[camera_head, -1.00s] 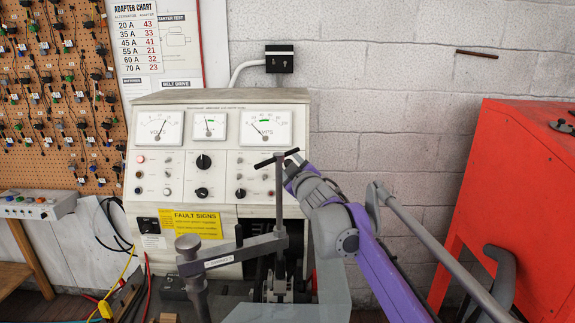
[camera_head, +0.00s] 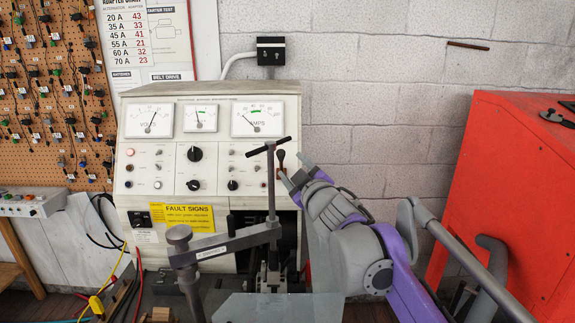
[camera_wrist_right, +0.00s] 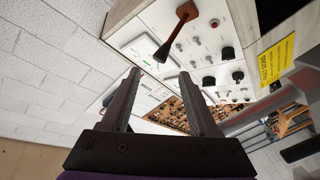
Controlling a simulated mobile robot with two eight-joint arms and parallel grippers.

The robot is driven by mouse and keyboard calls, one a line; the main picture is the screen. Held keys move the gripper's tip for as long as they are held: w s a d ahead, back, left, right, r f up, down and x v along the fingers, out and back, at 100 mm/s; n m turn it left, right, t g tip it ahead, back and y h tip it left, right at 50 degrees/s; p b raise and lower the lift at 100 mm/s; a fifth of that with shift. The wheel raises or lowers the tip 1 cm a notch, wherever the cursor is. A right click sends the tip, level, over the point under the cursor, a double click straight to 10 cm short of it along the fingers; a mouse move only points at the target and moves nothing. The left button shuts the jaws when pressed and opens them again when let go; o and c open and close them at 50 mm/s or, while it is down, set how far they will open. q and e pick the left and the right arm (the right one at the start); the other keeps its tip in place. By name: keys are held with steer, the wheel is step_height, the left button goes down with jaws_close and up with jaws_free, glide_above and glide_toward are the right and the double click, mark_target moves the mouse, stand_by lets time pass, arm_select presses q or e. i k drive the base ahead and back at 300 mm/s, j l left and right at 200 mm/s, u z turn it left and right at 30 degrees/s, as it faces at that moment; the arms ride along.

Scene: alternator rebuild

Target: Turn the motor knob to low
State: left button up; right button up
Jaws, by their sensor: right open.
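The cream test bench panel (camera_head: 215,172) carries several black knobs: a large one at the upper centre (camera_head: 195,153), a smaller one below it (camera_head: 194,185) and one to the right (camera_head: 232,185). I cannot read which is the motor knob. In the right wrist view, black knobs (camera_wrist_right: 227,53) show beyond my fingers. My right gripper (camera_wrist_right: 160,76) is open and empty, apart from the knobs, near the panel's right side. My left gripper is out of view.
A grey clamp with a T-handle (camera_head: 268,148) and a swing arm (camera_head: 225,245) stands before the panel. A red cabinet (camera_head: 520,180) is at the right. A pegboard with adapters (camera_head: 50,110) hangs at the left.

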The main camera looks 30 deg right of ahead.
mark_target(193, 186)
steer(key=k+j, duration=0.1)
steer(key=k, duration=0.4)
steer(key=k+j, duration=0.1)
steer(key=k, duration=0.4)
